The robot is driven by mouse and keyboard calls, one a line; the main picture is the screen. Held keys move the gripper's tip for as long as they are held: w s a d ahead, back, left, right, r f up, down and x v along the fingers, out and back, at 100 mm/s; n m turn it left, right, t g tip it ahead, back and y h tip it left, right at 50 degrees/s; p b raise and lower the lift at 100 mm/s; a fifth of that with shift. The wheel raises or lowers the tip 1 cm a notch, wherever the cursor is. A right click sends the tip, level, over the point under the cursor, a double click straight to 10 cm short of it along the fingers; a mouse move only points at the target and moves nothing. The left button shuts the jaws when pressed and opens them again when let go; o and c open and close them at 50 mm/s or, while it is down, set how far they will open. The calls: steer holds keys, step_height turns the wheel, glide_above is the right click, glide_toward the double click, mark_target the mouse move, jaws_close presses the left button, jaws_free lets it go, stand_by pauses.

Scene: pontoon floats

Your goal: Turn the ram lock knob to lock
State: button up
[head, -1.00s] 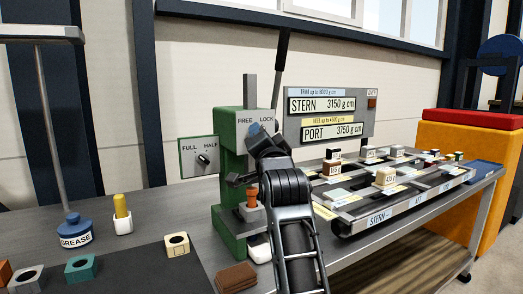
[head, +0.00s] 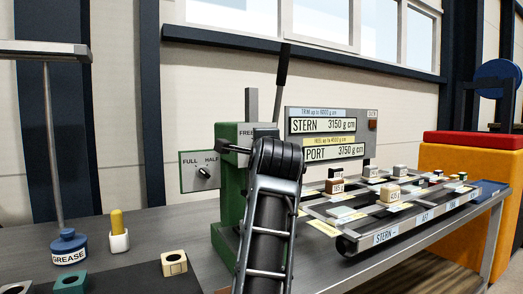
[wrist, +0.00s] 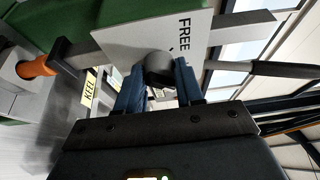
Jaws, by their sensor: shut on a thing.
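The ram lock knob (wrist: 160,68) is a dark round knob on a pale plate (wrist: 130,42) in the wrist view. The word FREE stands on the plate beside it. My gripper (wrist: 160,88) has its two blue fingers on either side of the knob and is shut on it. In the head view the plate (head: 245,132) sits at the top of the green press (head: 228,190), with part of FREE showing. My arm hides the knob, the fingers and the LOCK side there. Which way the knob points is not clear.
The press lever (head: 282,68) rises behind my arm. A FULL/HALF switch plate (head: 200,171) is left of the press. Right are a display board (head: 368,145) and a rack with several blocks (head: 347,246). A grease pot (head: 69,248) and yellow-topped holder (head: 119,240) stand left.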

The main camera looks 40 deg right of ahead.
steer(key=shift+d, duration=0.1)
stand_by(0.4)
steer(key=o, duration=1)
steer(key=shift+o, duration=0.2)
steer(key=b+v, duration=0.1)
steer(key=v, duration=0.7)
